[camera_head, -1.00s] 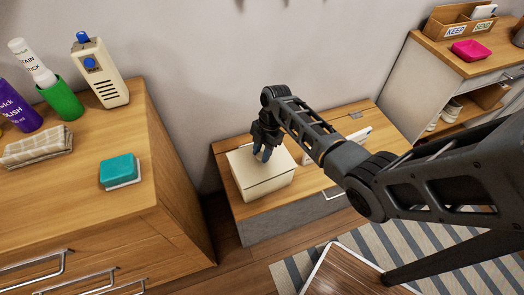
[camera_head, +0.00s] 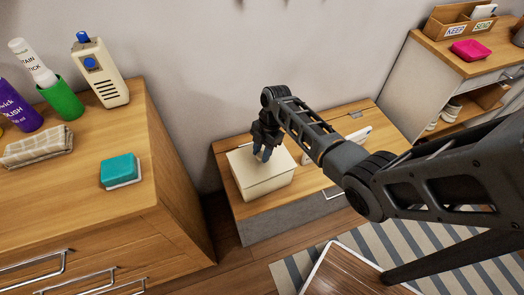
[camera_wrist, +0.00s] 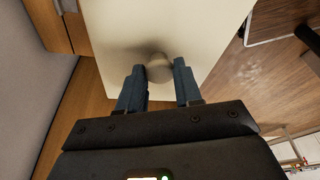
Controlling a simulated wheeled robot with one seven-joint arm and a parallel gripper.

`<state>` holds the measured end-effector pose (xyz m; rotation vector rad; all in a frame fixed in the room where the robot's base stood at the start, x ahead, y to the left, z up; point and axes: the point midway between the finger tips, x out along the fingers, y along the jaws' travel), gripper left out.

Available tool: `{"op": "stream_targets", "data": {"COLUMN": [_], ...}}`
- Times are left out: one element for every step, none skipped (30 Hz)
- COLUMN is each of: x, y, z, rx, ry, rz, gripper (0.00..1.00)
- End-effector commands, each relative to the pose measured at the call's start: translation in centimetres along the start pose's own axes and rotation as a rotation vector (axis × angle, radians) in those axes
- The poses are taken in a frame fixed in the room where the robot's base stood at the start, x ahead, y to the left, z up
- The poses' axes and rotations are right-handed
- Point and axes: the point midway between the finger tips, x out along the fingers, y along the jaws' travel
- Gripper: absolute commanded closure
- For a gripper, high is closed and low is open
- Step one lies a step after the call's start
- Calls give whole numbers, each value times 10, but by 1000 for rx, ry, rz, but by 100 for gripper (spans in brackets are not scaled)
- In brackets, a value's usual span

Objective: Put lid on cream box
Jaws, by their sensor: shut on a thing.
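The cream box (camera_head: 266,190) stands on the low wooden unit in the head view. Its cream lid (camera_head: 246,166) lies over the top of the box, looking level, with a thin line between lid and walls; I cannot tell if it is fully seated. My gripper (camera_head: 263,153) points down at the lid's middle. In the wrist view, the two blue-grey fingers of my gripper (camera_wrist: 157,78) are shut on the round knob (camera_wrist: 158,67) of the lid (camera_wrist: 185,25). The box walls are hidden below the lid there.
The low wooden unit (camera_head: 330,184) has a white object (camera_head: 355,137) behind my arm. A taller dresser (camera_head: 120,215) at left holds bottles, a cloth and a teal sponge (camera_head: 119,169). A wall is close behind. A striped rug (camera_head: 420,245) lies in front.

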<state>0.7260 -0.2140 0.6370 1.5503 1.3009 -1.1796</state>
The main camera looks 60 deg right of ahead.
Motion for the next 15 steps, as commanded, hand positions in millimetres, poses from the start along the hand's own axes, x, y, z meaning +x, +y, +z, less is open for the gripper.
{"op": "stream_targets", "data": {"x": [0, 0, 0, 0, 0, 0, 0, 0, 0, 0, 0, 0, 0, 0, 0], "y": [0, 0, 0, 0, 0, 0, 0, 0, 0, 0, 0, 0, 0, 0, 0], "z": [0, 0, 0, 0, 0, 0, 0, 0, 0, 0, 0, 0, 0, 0, 0], "rx": [0, 0, 0, 0, 0, 0, 0, 0, 0, 0, 0, 0, 0, 0, 0], "ry": [0, 0, 0, 0, 0, 0, 0, 0, 0, 0, 0, 0, 0, 0, 0], "rz": [0, 0, 0, 0, 0, 0, 0, 0, 0, 0, 0, 0, 0, 0, 0], "gripper": [97, 97, 64, 61, 58, 54, 52, 49, 45, 42, 39, 36, 36, 36, 36]}}
